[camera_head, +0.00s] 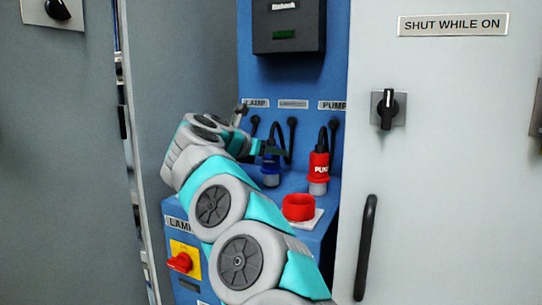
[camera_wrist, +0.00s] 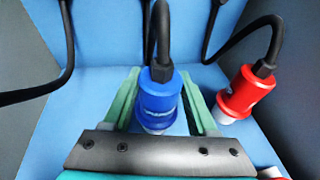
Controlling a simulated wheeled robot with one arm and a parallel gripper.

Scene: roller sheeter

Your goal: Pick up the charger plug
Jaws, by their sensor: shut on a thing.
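The blue plug (camera_head: 270,172) stands upright on the blue ledge, with a black cable rising from its top. It also shows in the wrist view (camera_wrist: 158,102), where its white lettering is too small to read; I take it to be the charger plug. My gripper (camera_wrist: 160,88) has one green finger on each side of the blue plug and is shut on it. In the head view my gripper (camera_head: 268,150) reaches the plug's upper part from the left. The plug's lower end is partly hidden by the gripper body in the wrist view.
A red plug (camera_head: 318,166) marked PUMP stands close to the right, also in the wrist view (camera_wrist: 244,94). A red round socket (camera_head: 298,207) sits in front. Cables hang behind. Grey cabinet doors (camera_head: 440,180) flank the recess.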

